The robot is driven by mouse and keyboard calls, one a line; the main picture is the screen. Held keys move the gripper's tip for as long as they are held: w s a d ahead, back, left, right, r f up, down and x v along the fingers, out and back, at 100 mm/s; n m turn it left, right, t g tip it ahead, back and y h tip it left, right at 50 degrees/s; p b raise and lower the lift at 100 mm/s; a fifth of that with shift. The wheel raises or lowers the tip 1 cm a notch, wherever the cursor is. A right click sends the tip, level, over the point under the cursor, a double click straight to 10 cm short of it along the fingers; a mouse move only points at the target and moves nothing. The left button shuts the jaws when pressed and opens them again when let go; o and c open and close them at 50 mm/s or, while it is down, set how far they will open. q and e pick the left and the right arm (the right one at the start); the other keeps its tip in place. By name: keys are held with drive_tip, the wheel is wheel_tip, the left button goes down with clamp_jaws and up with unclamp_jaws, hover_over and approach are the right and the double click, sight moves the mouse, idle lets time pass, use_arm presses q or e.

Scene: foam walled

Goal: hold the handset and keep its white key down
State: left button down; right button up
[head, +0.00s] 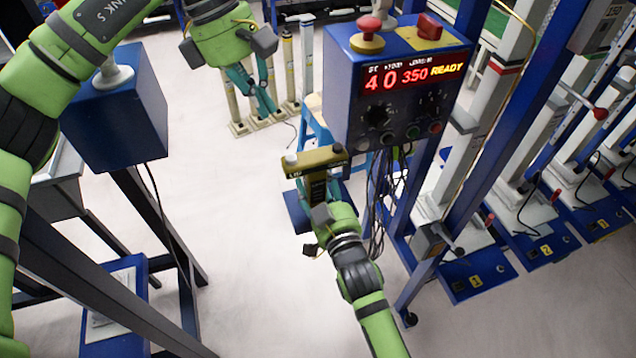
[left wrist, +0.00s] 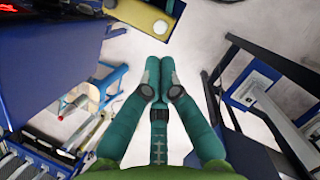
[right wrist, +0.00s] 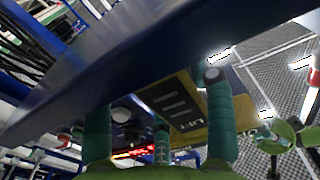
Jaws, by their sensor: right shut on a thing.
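The handset (head: 325,159) is an olive-yellow bar with a white key (head: 291,159) at its left end and a dark key at its right end. My right gripper (head: 317,187) is shut on it from below. In the right wrist view the handset (right wrist: 188,105), with a LIFT label, lies between the fingers. My left gripper (head: 262,100) is above and to the left of the handset in the head view, apart from it. Its teal fingertips (left wrist: 159,65) are together and empty in the left wrist view, where the white key (left wrist: 160,27) also shows. Nothing touches the white key.
A blue control box (head: 400,85) with a red display reading 40 350 READY stands right of the handset, cables hanging below. A blue box (head: 115,110) on a dark frame stands left. Blue-based columns (head: 475,275) line the right. Pale floor lies open between.

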sight(291, 161)
use_arm(q)
drive_tip(key=d+m+t+y, duration=0.1)
drive_tip(key=m+t, duration=0.2)
drive_tip(key=m, duration=0.2)
drive_tip(key=s+d+r+m+t+y, duration=0.1)
drive_tip(key=m+t+y, duration=0.1)
drive_tip(key=m+t, duration=0.2)
drive_tip(key=s+d+m+t+y, duration=0.1)
drive_tip(key=m+t+y, duration=0.1)
drive_tip(key=m, duration=0.5)
drive_tip(key=shift+d+r+m+t, duration=0.4)
drive_tip(key=shift+t, duration=0.4)
drive_tip(key=shift+f, duration=4.4)
drive_tip(key=shift+f, duration=0.45)
drive_tip(key=shift+s+f, duration=0.1)
drive_tip(key=shift+f, duration=0.4)
